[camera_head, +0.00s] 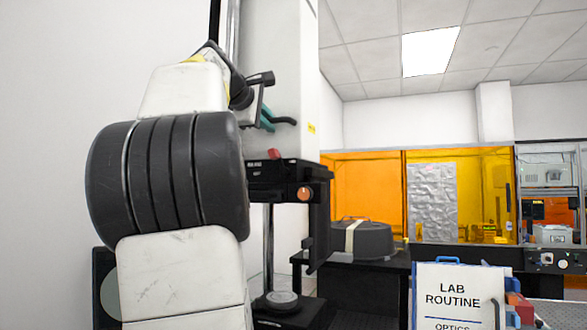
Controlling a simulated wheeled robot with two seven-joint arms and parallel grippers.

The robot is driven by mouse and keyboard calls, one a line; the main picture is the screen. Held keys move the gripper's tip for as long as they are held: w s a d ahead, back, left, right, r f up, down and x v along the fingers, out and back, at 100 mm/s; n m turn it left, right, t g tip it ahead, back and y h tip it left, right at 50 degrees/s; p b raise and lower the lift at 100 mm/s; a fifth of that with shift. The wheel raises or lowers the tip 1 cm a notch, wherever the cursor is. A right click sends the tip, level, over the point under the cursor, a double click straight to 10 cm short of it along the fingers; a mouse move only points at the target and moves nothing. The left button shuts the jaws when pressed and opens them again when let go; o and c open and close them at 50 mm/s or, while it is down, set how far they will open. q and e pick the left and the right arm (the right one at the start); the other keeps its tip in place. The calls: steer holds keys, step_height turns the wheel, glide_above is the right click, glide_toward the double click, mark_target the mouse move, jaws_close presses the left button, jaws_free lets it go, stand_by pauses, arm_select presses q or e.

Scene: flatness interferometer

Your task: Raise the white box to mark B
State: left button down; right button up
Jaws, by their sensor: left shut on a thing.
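The white box (281,45) is a tall white housing beside a shiny vertical column (229,40). Its top runs out of the picture. My left arm fills the left side and hides part of the column and the box's left edge. My left gripper (268,119) is at the box's lower left, mostly hidden behind my own wrist. Teal parts show there, closed around a dark handle (285,122) that sticks out to the right. I cannot make out mark B. My right gripper is not in view.
Below the box is a black stage with a red knob (274,154) and an orange knob (305,194). A round plate (282,298) sits lower down. To the right are a dark covered case (365,241), a LAB ROUTINE sign (453,294) and orange panels (363,180).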

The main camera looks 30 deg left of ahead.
arm_select(q)
steer(key=shift+r, duration=0.8)
stand_by(0.7)
steer(key=c, duration=1.4)
jaws_free()
steer(key=shift+c, duration=0.2)
steer(key=shift+f, duration=0.1)
steer(key=v, duration=0.7)
steer(key=shift+s, duration=0.4)
steer(key=shift+d, duration=0.1)
